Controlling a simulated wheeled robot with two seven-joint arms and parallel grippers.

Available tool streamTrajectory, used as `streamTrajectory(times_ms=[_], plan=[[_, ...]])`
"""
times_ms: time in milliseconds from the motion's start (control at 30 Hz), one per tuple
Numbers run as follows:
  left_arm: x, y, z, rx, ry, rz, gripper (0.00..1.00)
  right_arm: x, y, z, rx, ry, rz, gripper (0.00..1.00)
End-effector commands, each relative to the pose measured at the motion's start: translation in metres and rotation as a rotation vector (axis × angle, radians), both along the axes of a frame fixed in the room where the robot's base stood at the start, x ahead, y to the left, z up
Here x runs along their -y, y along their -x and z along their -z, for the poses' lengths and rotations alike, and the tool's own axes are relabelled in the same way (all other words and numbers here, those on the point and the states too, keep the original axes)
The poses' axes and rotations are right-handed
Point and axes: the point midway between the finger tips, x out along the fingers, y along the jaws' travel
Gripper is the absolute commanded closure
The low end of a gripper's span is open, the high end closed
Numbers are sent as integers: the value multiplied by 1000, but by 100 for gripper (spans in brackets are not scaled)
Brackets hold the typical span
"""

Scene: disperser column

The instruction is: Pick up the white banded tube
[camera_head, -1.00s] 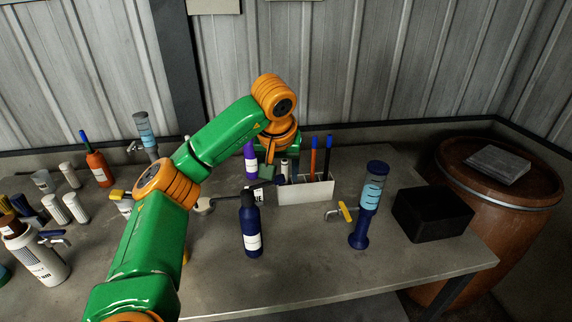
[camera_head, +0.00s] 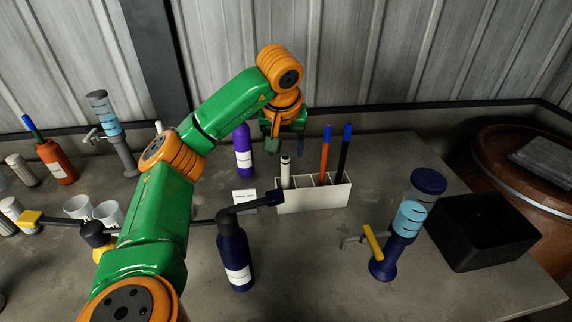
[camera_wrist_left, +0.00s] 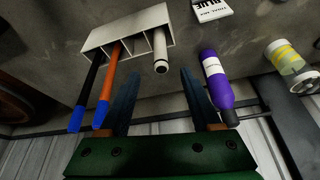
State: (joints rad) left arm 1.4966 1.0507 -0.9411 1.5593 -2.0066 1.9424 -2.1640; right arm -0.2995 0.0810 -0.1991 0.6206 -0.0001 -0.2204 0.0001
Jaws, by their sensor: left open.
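The white banded tube (camera_head: 286,172) stands upright in the left part of a white rack (camera_head: 318,198), with a dark band near its top. My left gripper (camera_head: 284,146) is open and empty, just above and behind the tube in the head view. In the left wrist view the fingers of the gripper (camera_wrist_left: 160,73) lie on either side of the tube's top end, apart from it. The tube's lower part is hidden in the rack. My right gripper is not in view.
An orange pen (camera_head: 325,152) and a black, blue-capped pen (camera_head: 344,155) stand in the same rack. A purple bottle (camera_head: 243,155) is close to its left. A dark blue bottle (camera_head: 234,258), a blue column (camera_head: 408,220) and a black bin (camera_head: 484,230) stand nearer or to the right.

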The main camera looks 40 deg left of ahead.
Motion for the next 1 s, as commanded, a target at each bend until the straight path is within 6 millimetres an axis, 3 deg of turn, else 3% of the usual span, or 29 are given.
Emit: streamTrajectory(times_ms=[33,167,367,600,833,867,1000], plan=[[0,0,16,0,0,0,36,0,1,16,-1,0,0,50],[0,0,27,0,0,0,36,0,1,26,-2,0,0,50],[-7,-6,45,-6,0,-2,36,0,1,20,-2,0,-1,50],[-19,-21,84,-3,0,-1,36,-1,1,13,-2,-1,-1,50],[-20,-22,88,0,0,1,36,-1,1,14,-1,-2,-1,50],[-20,-22,88,0,0,1,38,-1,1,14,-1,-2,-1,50],[-20,-22,88,0,0,1,76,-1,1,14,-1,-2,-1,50]])
